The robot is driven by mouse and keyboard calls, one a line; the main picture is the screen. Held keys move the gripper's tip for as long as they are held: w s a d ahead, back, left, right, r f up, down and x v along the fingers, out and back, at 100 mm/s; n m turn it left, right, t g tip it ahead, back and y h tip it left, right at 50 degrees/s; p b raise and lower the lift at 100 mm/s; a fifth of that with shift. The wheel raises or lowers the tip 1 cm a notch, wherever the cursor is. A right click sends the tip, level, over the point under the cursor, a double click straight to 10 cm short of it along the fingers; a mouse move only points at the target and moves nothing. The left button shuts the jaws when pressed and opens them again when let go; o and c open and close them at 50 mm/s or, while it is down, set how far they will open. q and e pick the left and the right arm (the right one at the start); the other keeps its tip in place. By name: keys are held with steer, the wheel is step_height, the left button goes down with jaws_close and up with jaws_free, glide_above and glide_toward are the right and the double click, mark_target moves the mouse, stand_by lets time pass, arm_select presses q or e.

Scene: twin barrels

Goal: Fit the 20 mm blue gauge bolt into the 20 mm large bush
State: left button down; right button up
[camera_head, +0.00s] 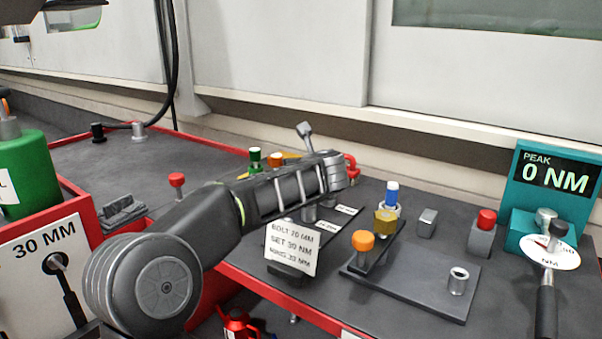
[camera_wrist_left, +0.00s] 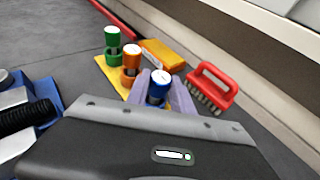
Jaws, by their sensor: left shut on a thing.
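In the left wrist view a blue-capped bolt (camera_wrist_left: 158,88) stands between the pale fingers of my left gripper (camera_wrist_left: 161,97), which is shut on it. It stands at the near end of a yellow rack (camera_wrist_left: 108,76), beside an orange-capped bolt (camera_wrist_left: 131,62) and a green-capped bolt (camera_wrist_left: 112,40). In the head view my left arm hides this blue bolt. A grey hollow bush (camera_head: 458,279) stands upright on a dark plate (camera_head: 425,300) at the right; I cannot read its size. My right gripper is not in view.
On the plate stand an orange-topped piece (camera_head: 363,242) and a brass hex piece (camera_head: 385,222) with a blue-topped part (camera_head: 392,192). A red brush (camera_wrist_left: 212,85) lies beside the rack. A teal torque gauge (camera_head: 553,180) reads 0 NM. A sign (camera_head: 291,246) stands near the front edge.

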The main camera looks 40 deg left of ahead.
arm_select(q)
steer(key=shift+r, duration=0.15)
step_height(320, 180, up, 10)
steer(key=p, duration=0.5)
stand_by(0.4)
